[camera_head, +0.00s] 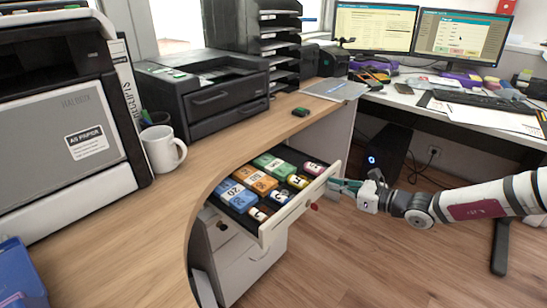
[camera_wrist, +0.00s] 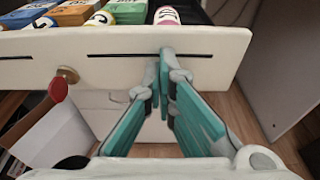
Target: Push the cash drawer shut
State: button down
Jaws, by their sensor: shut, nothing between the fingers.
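The cash drawer (camera_head: 298,212) stands open, pulled out from under the wooden counter. Banknote bundles in blue, orange and green and several coin rolls lie in its tray. In the wrist view its pale front panel (camera_wrist: 115,65) with a dark slot spans the picture, with a brass knob (camera_wrist: 66,74) to the left. My gripper (camera_head: 334,184) is at the right end of the drawer front, on its outer side. In the wrist view the teal fingers (camera_wrist: 165,65) are shut with nothing between them. Their tips are at or very near the panel; I cannot tell whether they touch.
The counter (camera_head: 215,158) holds a white mug (camera_head: 163,149), a black printer (camera_head: 203,95) and a large copier (camera_head: 62,110). A desk with two monitors (camera_head: 463,36) stands behind at the right. A black computer tower (camera_head: 388,150) is under it. The wooden floor before the drawer is clear.

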aim_at(304, 170)
jog(key=r+b+x, duration=0.1)
jog(key=x, duration=0.6)
jog(key=r+b+x, duration=0.1)
jog(key=r+x, duration=0.1)
jog(key=x, duration=0.5)
jog(key=a+r+b+x, duration=0.1)
jog(key=x, duration=0.7)
jog(key=shift+w+d+r, duration=0.1)
jog(key=shift+w+r, duration=0.1)
jog(key=shift+r, duration=0.1)
jog(key=shift+w+a+r, duration=0.3)
jog(key=shift+a+r, duration=0.05)
jog(key=shift+a, duration=0.1)
jog(key=shift+s+d+f, duration=0.25)
jog(key=shift+s+d, duration=0.25)
jog(key=shift+d, duration=0.05)
jog(key=p+v, duration=0.1)
jog(key=v, duration=0.2)
jog(key=f+p+v, duration=0.1)
jog(key=v, duration=0.2)
jog(key=f+p+v, duration=0.1)
jog(key=v, duration=0.3)
jog(key=shift+d+f, duration=0.15)
jog(key=shift+d, duration=0.1)
